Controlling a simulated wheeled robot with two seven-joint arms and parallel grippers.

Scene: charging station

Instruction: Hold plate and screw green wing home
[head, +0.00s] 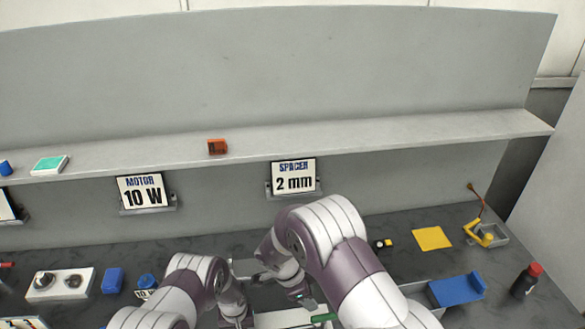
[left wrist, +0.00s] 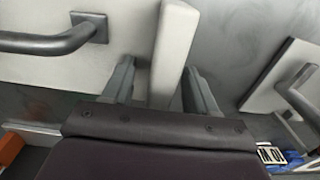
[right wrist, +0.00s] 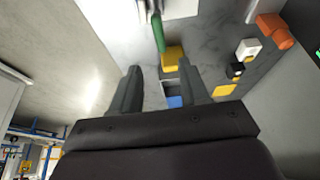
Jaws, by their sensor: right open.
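In the head view a pale plate (head: 283,319) shows at the bottom edge, partly hidden by my arms. The green wing (head: 322,317) lies at its right end. It also shows in the right wrist view as a narrow green bar (right wrist: 158,32). My right gripper (head: 305,300) is open and empty, close above the green wing in the head view. In the left wrist view a pale upright bar (left wrist: 172,55) stands between the fingers of my left gripper (left wrist: 158,80). A gap shows on its left side; whether the fingers grip it is unclear.
A yellow block (right wrist: 173,57) is near the green bar. A blue tray (head: 456,290), a yellow pad (head: 432,238) and a red-capped bottle (head: 526,280) stand to the right. A shelf (head: 400,132) runs behind.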

